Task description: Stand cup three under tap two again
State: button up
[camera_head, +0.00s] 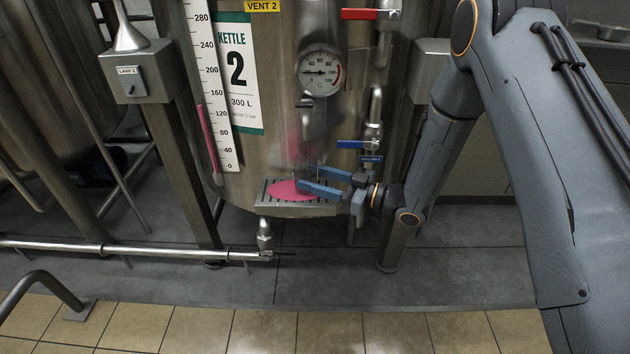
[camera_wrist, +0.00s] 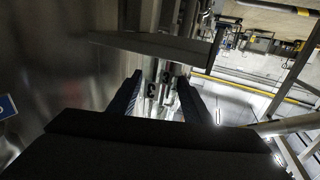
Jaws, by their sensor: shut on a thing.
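Kettle 2, a steel vessel (camera_head: 275,150), has a small spout (camera_head: 305,112) below its dial, seemingly tap two. Below it is a slotted drip tray (camera_head: 325,209) with a pink patch (camera_head: 283,191) on it. My gripper (camera_head: 309,177), with blue fingers, reaches in from the right, low over the tray. In the wrist view a clear cup (camera_wrist: 158,92) marked with a dark 3 sits between the fingers, which are shut on it. In the head view the cup is hard to make out. I cannot tell whether it touches the tray.
A red-handled valve (camera_head: 370,14) and a blue-handled valve (camera_head: 357,145) stand on the kettle's right, the blue one close above my gripper. A sight tube (camera_head: 208,145) with pink liquid is at left. A horizontal pipe (camera_head: 130,249) runs low at left. The tiled floor in front is clear.

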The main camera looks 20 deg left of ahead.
jog(key=shift+f, duration=0.3)
jog(key=shift+f, duration=0.2)
jog(key=o, duration=1.2)
